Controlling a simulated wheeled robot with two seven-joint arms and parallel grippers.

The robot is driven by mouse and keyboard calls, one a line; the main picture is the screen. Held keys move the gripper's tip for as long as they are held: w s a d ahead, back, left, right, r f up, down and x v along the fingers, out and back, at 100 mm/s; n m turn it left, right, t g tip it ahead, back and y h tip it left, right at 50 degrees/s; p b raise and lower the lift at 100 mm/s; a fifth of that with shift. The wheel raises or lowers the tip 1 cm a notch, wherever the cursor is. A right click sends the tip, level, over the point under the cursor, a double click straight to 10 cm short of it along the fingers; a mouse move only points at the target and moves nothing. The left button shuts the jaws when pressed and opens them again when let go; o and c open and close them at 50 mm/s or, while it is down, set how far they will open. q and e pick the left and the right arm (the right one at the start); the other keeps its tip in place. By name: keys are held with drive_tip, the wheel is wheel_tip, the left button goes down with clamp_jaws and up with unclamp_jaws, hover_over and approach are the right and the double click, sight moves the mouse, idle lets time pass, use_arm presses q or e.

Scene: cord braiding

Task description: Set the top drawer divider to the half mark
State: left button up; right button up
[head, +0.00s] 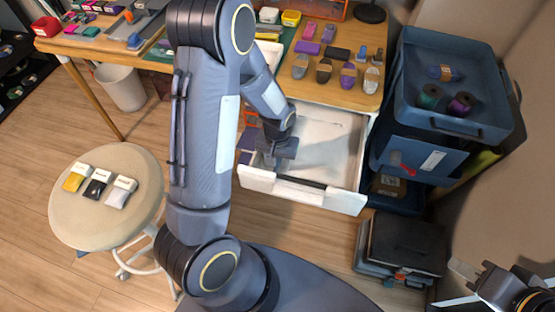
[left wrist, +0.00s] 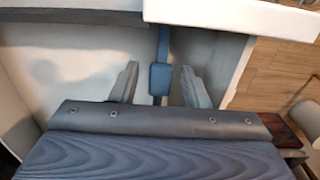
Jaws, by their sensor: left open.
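The white top drawer (head: 340,198) is pulled out from under the wooden worktop. My left gripper (head: 272,162) is low over the left part of the drawer, near its front panel. In the left wrist view, the open left gripper (left wrist: 160,88) has its two grey fingers apart. A blue block on a narrow blue strip, which looks like the divider (left wrist: 160,78), lies between them with a gap on each side. In the head view the divider is hidden by my gripper and arm. I cannot make out a half mark. My right gripper (head: 462,284) is at the lower right, away from the drawer.
The worktop (head: 340,93) above the drawer carries several cord bundles and tools. A blue bin stack (head: 440,140) stands close to the drawer's right. A round stool (head: 75,215) with three labelled packs is at the left. The drawer's right half is clear.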

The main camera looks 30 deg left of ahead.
use_arm(q)
drive_tip(key=shift+c, duration=0.4)
clamp_jaws()
drive_tip(key=d, duration=0.2)
drive_tip(key=w+d, duration=0.1)
drive_tip(key=d, duration=0.2)
drive_tip(key=w+d, duration=0.1)
drive_tip(key=d, duration=0.2)
drive_tip(key=shift+d, duration=0.15)
drive_tip(key=shift+o, duration=0.4)
unclamp_jaws()
wheel_tip(320, 180, up, 8)
drive_tip(key=shift+f+p, duration=0.15)
drive_tip(key=shift+p, duration=0.25)
